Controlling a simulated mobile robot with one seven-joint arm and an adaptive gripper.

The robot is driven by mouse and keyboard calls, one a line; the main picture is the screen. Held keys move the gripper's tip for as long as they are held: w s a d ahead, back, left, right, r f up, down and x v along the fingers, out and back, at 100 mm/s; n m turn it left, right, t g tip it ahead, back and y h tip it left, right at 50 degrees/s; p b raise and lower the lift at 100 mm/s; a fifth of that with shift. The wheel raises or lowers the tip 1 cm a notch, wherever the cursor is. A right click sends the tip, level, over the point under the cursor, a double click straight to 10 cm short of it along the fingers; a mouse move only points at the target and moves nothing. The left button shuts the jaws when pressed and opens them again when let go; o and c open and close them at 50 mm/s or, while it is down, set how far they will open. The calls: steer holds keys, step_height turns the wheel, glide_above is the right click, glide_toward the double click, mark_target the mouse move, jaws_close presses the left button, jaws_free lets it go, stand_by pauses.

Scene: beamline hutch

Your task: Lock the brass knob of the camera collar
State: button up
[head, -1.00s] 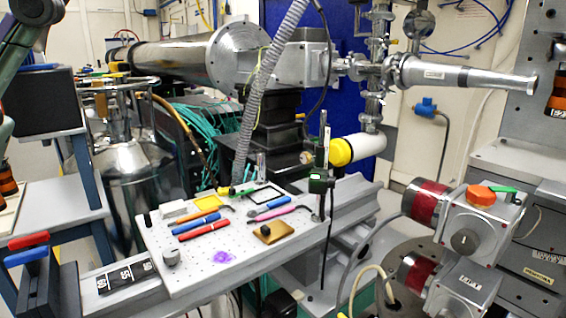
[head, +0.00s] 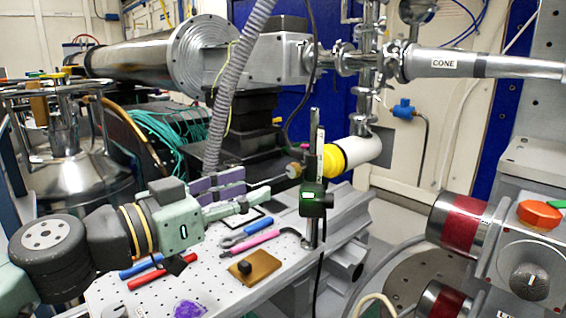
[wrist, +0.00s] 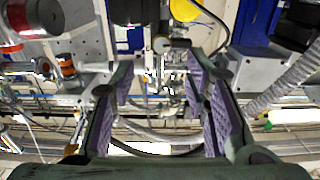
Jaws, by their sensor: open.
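The brass knob (head: 293,170) shows in the head view, on the left side of the upright post (head: 318,150). A gap remains between fingers and knob. In the wrist view the purple-padded fingers (wrist: 168,95) are spread wide, with nothing held between them. I cannot pick out the knob surely in the wrist view.
A perforated board (head: 235,290) below my gripper carries red and blue tools, a pink tool (head: 252,243) and a brown block (head: 254,267). A yellow-capped white cylinder (head: 355,152) is behind the post. A grey corrugated hose (head: 232,90) hangs behind my gripper. Red-banded motors (head: 460,222) stand right.

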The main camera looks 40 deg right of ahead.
mark_target(291, 172)
steer(key=d, duration=0.7)
steer(key=w+d, duration=0.1)
steer(key=d, duration=0.3)
jaws_close()
stand_by(0.4)
